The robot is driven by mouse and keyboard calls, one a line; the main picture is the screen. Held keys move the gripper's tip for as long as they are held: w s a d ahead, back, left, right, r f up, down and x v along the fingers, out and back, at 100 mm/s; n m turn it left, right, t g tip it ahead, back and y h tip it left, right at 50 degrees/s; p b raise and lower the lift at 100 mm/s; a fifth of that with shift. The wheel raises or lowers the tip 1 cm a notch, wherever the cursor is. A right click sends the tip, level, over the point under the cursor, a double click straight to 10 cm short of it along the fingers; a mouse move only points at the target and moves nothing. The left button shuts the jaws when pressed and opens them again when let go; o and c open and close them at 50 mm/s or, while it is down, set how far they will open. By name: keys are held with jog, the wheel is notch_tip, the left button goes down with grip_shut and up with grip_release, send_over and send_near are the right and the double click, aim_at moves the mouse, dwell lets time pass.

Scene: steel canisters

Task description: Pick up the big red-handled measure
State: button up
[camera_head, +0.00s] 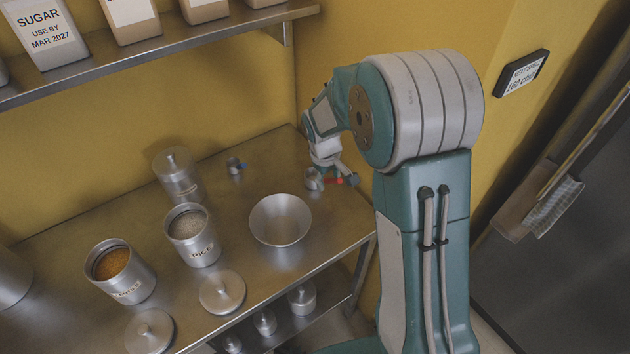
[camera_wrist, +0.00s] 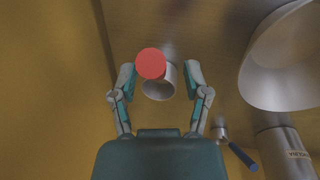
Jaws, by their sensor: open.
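The big red-handled measure is a steel cup (camera_head: 314,180) at the right end of the steel counter. Its red handle (camera_head: 334,181) points right in the head view. In the wrist view the round red handle end (camera_wrist: 151,63) faces the camera, with the cup (camera_wrist: 158,90) partly behind it. My gripper (camera_wrist: 160,78) is open, with one finger on each side of the measure. I cannot tell whether either finger touches it. In the head view my gripper (camera_head: 333,174) is right over the handle and hides part of it.
A steel bowl (camera_head: 281,221) stands close, left and nearer. A small blue-handled measure (camera_head: 235,165) lies further left. Open canisters of rice (camera_head: 193,240) and orange grains (camera_head: 122,277), a closed canister (camera_head: 178,180) and loose lids (camera_head: 222,291) fill the left. The yellow wall is close behind.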

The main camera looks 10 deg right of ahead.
jog(key=shift+d+f, duration=0.2)
jog(key=shift+f, duration=0.35)
grip_shut()
